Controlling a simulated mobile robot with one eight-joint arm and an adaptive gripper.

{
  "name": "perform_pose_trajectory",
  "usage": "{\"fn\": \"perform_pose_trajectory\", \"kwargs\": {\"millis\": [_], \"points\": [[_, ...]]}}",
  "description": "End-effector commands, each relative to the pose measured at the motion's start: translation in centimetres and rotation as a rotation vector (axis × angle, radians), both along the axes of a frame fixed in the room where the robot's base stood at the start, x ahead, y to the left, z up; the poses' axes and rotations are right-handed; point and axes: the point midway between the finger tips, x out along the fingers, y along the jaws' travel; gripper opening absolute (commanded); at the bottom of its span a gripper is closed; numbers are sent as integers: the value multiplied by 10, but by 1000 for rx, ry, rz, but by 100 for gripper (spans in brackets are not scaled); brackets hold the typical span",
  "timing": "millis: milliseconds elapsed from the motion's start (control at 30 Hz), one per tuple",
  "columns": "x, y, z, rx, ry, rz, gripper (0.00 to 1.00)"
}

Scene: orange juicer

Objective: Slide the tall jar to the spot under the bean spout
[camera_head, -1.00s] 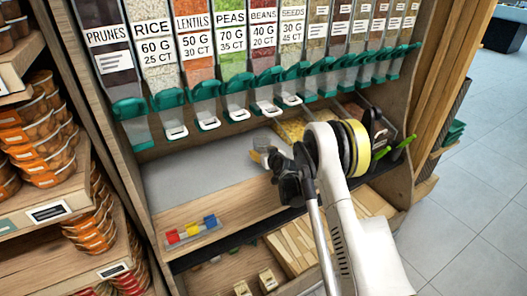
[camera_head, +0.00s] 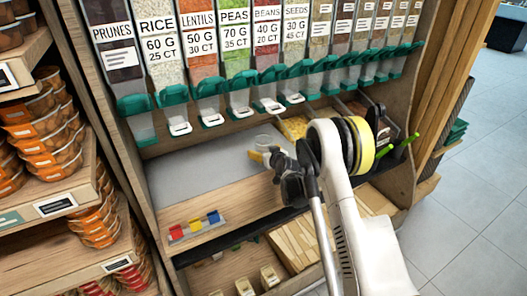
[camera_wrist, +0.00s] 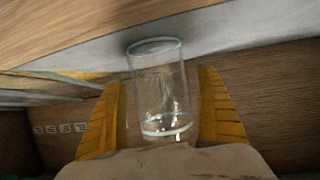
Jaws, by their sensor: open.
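The tall jar (camera_wrist: 160,95) is clear glass and stands between the two yellow fingers of my gripper (camera_wrist: 160,110) in the wrist view. Gaps show on both sides of it, so the fingers are open around it and not pressed on it. In the head view only the upper part of the jar (camera_head: 264,143) shows, on the grey shelf surface (camera_head: 195,175); my gripper (camera_head: 258,157) hides the rest. The bean spout (camera_head: 268,105) is below the bin labelled BEANS (camera_head: 267,38), behind the jar.
Other green-lidded spouts, such as the peas spout (camera_head: 239,110), line up on both sides. A tray of yellow grains (camera_head: 293,127) is right of the jar. Red, yellow and blue blocks (camera_head: 195,225) sit at the shelf's front left. The grey surface left of the jar is clear.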

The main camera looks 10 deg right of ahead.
Motion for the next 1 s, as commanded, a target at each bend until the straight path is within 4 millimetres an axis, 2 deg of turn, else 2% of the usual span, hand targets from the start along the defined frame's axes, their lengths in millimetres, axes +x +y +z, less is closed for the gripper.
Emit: {"fn": "perform_pose_trajectory", "kwargs": {"millis": [500, 700, 1000], "points": [[-89, -16, 38, 1, 0, -1, 86], [-103, -18, 43, 1, 0, 0, 86], [-103, -18, 44, 1, 0, 0, 86]]}}
